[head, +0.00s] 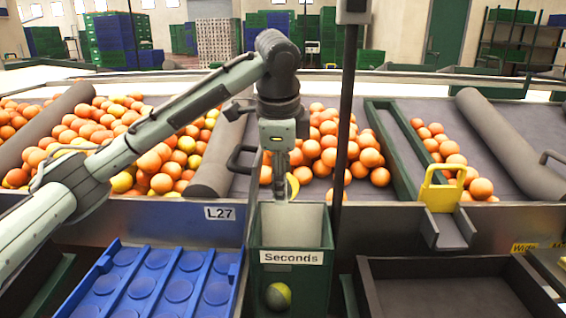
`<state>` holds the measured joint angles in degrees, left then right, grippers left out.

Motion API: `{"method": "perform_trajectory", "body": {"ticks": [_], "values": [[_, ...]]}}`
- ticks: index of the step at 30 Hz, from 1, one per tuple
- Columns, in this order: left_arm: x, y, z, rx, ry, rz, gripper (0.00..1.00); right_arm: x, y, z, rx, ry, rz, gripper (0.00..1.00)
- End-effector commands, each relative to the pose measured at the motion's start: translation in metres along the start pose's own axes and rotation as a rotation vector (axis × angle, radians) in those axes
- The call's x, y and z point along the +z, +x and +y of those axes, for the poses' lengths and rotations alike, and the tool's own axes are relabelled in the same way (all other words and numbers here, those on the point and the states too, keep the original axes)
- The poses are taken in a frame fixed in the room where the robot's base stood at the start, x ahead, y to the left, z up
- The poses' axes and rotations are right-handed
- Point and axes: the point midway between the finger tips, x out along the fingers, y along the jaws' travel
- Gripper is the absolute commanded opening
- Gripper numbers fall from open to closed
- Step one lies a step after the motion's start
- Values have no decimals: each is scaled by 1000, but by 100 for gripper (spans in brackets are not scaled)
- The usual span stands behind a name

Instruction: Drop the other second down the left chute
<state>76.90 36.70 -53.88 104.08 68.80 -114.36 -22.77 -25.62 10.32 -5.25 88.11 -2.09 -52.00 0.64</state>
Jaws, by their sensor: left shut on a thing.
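My left gripper (285,190) points down over the green chute labelled "Seconds" (318,270), just above its open, pale-lined mouth. It is shut on a yellow fruit (293,185), mostly hidden behind the fingers, with only a thin yellow edge showing. A green-yellow fruit (278,296) shows low on the front of the same chute, below the label. My right gripper is not in view.
Oranges (325,145) lie in lanes behind the chute, split by grey rollers (212,165) and a green divider (395,150). A dark post (347,110) stands right of my gripper. A blue cupped tray (165,290) is front left, an empty dark tray (440,295) front right.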

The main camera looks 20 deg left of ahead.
Motion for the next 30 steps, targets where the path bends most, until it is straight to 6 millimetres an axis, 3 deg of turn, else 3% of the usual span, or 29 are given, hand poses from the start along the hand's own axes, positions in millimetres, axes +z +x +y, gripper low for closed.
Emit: {"method": "perform_trajectory", "body": {"ticks": [12, 25, 26, 30], "values": [[1, 44, 13, 3, 1, -3, 12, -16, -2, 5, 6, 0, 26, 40], [0, 52, 15, 1, 0, -1, 12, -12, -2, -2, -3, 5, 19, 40], [0, 52, 15, 1, 0, -1, 42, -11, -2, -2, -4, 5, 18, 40], [0, 52, 15, 1, 0, -1, 60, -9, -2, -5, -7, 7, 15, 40]]}}
